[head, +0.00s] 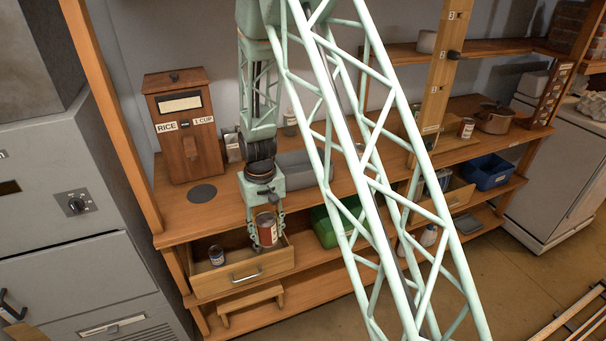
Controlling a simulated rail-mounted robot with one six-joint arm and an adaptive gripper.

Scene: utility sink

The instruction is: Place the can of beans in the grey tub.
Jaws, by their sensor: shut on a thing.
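My gripper (267,232) points down and is shut on a red can with a pale band (266,228), held upright over the right part of an open drawer. I cannot read its label, so I take it to be the can of beans. The grey tub (290,162) sits on the wooden counter, behind and to the right of my gripper. My arm's lattice hides its right part, and its inside is barely visible.
The open drawer (245,280) also holds a small blue-and-white can (216,255). A wooden rice dispenser (184,125) stands left on the counter. A green bin (325,228) is on the shelf below. Another can (466,128) and a pot (493,119) stand farther right.

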